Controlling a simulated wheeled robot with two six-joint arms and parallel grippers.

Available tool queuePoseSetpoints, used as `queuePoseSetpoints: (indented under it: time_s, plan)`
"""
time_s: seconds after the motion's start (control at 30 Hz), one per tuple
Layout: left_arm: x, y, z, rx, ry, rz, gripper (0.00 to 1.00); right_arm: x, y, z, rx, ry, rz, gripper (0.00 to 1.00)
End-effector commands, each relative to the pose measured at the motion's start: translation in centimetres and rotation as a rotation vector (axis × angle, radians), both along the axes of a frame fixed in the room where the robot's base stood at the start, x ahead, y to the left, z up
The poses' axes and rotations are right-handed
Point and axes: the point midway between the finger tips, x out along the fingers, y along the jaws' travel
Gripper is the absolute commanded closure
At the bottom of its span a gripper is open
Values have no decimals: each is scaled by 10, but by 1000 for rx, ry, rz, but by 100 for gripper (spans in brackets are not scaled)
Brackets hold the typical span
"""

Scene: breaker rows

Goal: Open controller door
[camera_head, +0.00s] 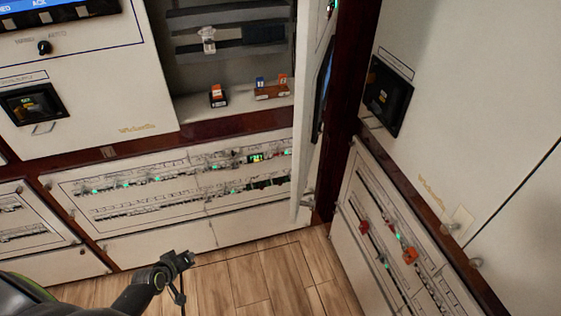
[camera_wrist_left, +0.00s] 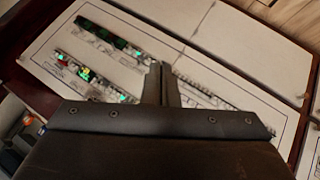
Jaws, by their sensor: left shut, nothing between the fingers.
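A cabinet door (camera_head: 305,120) in the head view stands swung open, seen nearly edge-on, with a dark screen and a green light on its face. Beside it, the open compartment (camera_head: 275,48) shows grey rails and a light shelf. No label marks it as the controller door. My left gripper (camera_head: 188,260) is shut and empty, in front of the lower cabinet, lower and left of the open door and apart from it. In the left wrist view, its closed fingers (camera_wrist_left: 160,82) point over the breaker panel (camera_wrist_left: 215,45). My right gripper is out of view.
Small orange and black devices (camera_head: 218,96) and brown ones (camera_head: 271,90) sit on the compartment shelf. A breaker panel (camera_head: 175,185) with green lights lies below. The right cabinet (camera_head: 470,130) carries red and orange parts (camera_head: 410,255) lower down. Wooden floor (camera_head: 265,280) is clear.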

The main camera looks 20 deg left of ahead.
Motion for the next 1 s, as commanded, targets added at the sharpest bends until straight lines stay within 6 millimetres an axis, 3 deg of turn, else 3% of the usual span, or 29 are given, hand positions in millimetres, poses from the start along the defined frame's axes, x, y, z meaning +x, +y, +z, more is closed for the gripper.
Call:
queuePoseSetpoints:
  time_s: [0.03,0.1,0.23,0.37,0.5,0.6,0.7,1.0]
  plan:
    - [27,0,31,-59,-80,8,100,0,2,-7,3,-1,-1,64]
    - [56,-7,76,-167,-175,14,100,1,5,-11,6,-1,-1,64]
    - [93,-33,164,-384,-321,-24,100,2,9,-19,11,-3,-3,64]
    - [106,-73,250,-610,-411,-115,100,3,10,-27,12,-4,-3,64]
    - [94,-118,324,-819,-435,-237,100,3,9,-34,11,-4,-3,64]
    - [82,-141,358,-921,-425,-307,100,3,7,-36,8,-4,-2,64]
    - [72,-155,376,-980,-410,-349,100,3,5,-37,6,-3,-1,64]
    - [77,-168,387,-1008,-407,-365,100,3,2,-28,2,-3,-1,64]
